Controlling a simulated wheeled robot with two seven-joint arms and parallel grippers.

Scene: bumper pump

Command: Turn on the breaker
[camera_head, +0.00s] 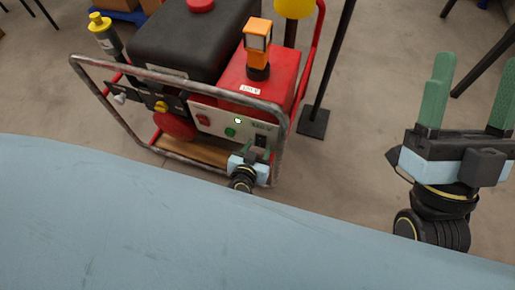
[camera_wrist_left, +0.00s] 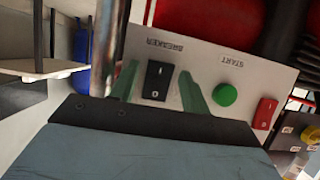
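The breaker (camera_wrist_left: 157,80) is a black rocker switch on the pump's pale control panel (camera_wrist_left: 202,72). The BREAKER label appears upside down in the left wrist view. In the head view the breaker (camera_head: 261,141) is at the panel's right end. My left gripper (camera_head: 256,152) is just in front of it. In the left wrist view its green fingers (camera_wrist_left: 158,88) are apart, one on each side of the switch, with nothing held. Contact with the panel cannot be told. My right gripper (camera_head: 468,98) is open and empty at the right, away from the pump.
A green START button (camera_wrist_left: 225,95) and a red switch (camera_wrist_left: 265,113) share the panel. The pump's metal frame bar (camera_head: 180,77) passes close to my left gripper. A black stand (camera_head: 313,121) is right of the pump.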

